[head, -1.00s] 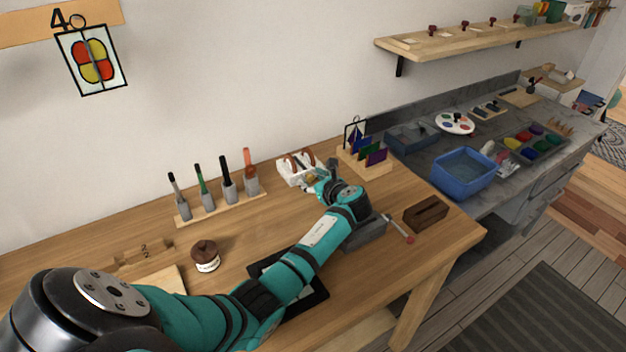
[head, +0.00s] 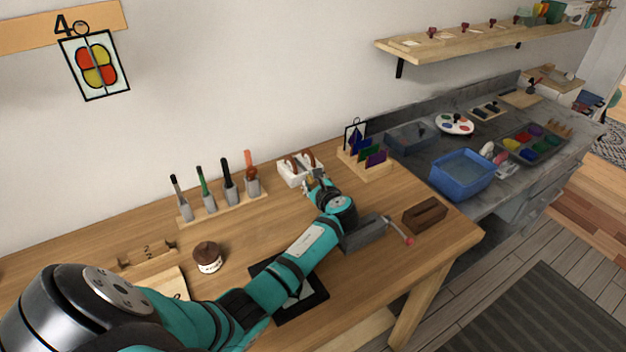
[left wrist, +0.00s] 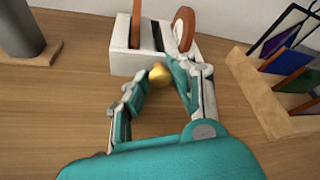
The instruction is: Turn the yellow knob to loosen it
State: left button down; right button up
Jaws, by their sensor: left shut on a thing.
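The yellow knob (left wrist: 158,73) is a small gold ball at the front of a white device with two brown discs (left wrist: 128,57) in the left wrist view. The device (head: 293,175) also shows in the head view, against the wall at the back of the wooden table. My left gripper (left wrist: 156,80) reaches the knob from the front, with one finger on each side of it, and is shut on it. In the head view the left gripper (head: 314,184) is small at the device's front, and the knob is hard to make out. My right gripper is not in view.
A rack of upright tools (head: 222,208) stands left of the device. A wooden rack (head: 372,169) with coloured glass panes stands close on its right. A grey box (head: 362,236) and a brown block (head: 425,215) lie right of my arm. The table behind my forearm is fairly clear.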

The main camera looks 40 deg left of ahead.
pick_arm(q)
jog(key=c, duration=1.1)
grip_release()
